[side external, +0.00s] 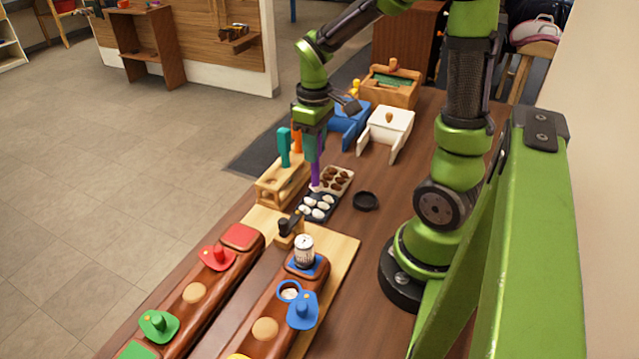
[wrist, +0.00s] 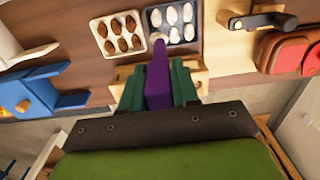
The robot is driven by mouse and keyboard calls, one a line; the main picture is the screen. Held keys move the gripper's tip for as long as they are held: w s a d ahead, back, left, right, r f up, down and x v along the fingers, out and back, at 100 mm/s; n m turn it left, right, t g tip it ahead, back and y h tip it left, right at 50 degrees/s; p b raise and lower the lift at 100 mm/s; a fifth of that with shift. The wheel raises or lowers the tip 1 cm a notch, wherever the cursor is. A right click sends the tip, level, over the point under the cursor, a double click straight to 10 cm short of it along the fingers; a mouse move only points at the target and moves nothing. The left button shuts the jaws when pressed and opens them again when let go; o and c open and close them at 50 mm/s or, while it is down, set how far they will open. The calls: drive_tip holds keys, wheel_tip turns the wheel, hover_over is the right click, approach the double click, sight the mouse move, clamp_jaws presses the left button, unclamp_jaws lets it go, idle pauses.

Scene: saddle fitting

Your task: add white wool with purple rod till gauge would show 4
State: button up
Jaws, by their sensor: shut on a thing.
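My gripper (side external: 317,150) is shut on the purple rod (side external: 316,172), which points down; the rod also shows in the wrist view (wrist: 157,78). Its tip is over the near edge of the dark tray (wrist: 172,51) of white wool tufts (side external: 318,207). A pale spot shows at the tip; I cannot tell whether it is wool or part of the rod. Whether the tip touches a tuft is unclear.
A pale tray of brown tufts (side external: 340,178) adjoins the white tufts. A wooden rack (side external: 270,190) holds teal and orange tools. A black dish (side external: 365,201) is to the right. Blue and white boxes (side external: 391,123) stand behind.

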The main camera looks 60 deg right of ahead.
drive_tip(key=shift+r, duration=2.35)
